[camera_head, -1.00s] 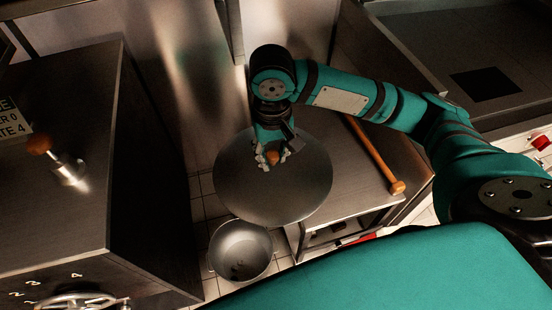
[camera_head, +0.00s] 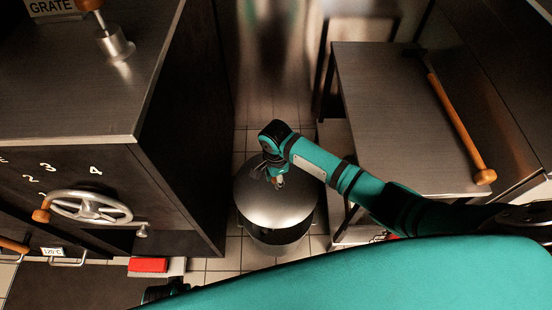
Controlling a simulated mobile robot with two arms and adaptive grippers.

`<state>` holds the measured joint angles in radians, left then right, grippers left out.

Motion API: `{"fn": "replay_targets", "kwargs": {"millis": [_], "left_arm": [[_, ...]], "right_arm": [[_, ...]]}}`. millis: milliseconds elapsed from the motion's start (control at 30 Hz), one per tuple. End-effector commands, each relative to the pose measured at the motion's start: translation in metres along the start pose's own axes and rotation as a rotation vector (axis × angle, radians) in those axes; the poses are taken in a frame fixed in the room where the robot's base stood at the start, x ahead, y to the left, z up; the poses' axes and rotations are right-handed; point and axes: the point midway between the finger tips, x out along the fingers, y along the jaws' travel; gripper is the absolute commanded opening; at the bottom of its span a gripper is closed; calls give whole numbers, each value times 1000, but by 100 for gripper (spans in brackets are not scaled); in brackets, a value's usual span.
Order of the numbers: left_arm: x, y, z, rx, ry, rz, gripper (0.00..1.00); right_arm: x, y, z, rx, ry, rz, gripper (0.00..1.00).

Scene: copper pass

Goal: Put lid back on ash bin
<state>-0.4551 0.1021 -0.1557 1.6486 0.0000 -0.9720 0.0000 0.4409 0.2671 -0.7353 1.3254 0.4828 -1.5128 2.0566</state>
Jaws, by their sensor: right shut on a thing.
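The round steel lid (camera_head: 285,207) lies level over the ash bin, which stands on the floor between the oven and the side table. My right gripper (camera_head: 276,181) comes down from above and is shut on the lid's small wooden knob, near the lid's middle.
A dark oven block with a handwheel (camera_head: 90,207) stands close on the left. A steel table (camera_head: 400,120) with a wooden-handled tool (camera_head: 460,130) stands on the right. A red object (camera_head: 148,265) lies low at the left. Tiled floor (camera_head: 228,262) shows around the bin.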

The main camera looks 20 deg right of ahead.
Motion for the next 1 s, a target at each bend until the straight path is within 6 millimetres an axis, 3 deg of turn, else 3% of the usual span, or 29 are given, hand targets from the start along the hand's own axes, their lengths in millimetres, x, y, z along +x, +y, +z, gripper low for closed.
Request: {"fn": "replay_targets", "kwargs": {"millis": [33, 100, 233, 567, 1000], "left_arm": [[4, 0, -3, -1, 6, -1, 35], [0, -1, -6, -1, 9, -1, 35], [-5, -1, -10, -2, 13, -2, 35], [-20, -2, -19, -4, 23, -3, 35], [-61, -4, -34, -8, 47, -7, 35]], "right_arm": [[24, 5, 2, 35, -3, 3, 0], [41, 10, 2, 74, -2, 1, 0], [59, 16, 3, 119, -2, -2, 0], [68, 18, 2, 134, -1, -4, 0], [78, 18, 3, 132, -2, -4, 0]]}}
